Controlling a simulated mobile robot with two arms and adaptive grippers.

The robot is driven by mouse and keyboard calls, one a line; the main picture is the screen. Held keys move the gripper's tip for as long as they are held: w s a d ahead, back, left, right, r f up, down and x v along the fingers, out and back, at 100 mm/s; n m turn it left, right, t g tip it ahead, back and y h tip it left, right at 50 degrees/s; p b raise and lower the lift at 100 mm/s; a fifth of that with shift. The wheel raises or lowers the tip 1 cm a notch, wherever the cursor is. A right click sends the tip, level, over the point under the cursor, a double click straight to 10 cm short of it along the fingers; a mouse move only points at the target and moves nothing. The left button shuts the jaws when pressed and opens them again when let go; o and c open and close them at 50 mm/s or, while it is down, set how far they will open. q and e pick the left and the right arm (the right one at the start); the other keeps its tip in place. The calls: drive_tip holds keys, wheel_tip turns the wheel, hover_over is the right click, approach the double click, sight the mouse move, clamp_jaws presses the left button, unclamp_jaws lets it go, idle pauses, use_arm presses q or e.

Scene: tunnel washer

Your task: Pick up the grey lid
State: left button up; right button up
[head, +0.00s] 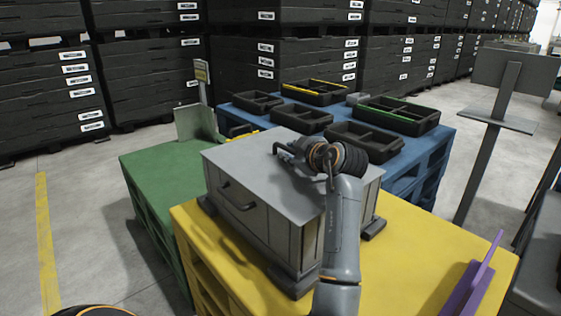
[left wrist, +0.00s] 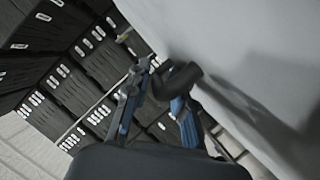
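The grey lid (head: 262,168) is a flat sheet on top of a grey box (head: 232,202) that stands on a yellow pallet (head: 420,235). In the left wrist view the lid is a pale surface (left wrist: 255,50) at the right. My left gripper (head: 286,152) is over the lid's far part. In the left wrist view its two blue-grey fingers (left wrist: 164,92) are apart, with a dark bent handle (left wrist: 185,77) at their tips. I cannot tell whether they touch it. My left wrist hides part of the lid. My right gripper is not in view.
A blue pallet (head: 432,150) with several black trays (head: 302,118) stands behind. A green pallet (head: 150,170) is at the left. A purple bracket (head: 470,285) is on the yellow pallet's right. A grey sign stand (head: 490,120) is at the right. Floor is clear at the left.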

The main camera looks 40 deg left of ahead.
use_arm(q)
drive_tip(key=shift+d+r, duration=0.1)
clamp_jaws()
idle(0.4)
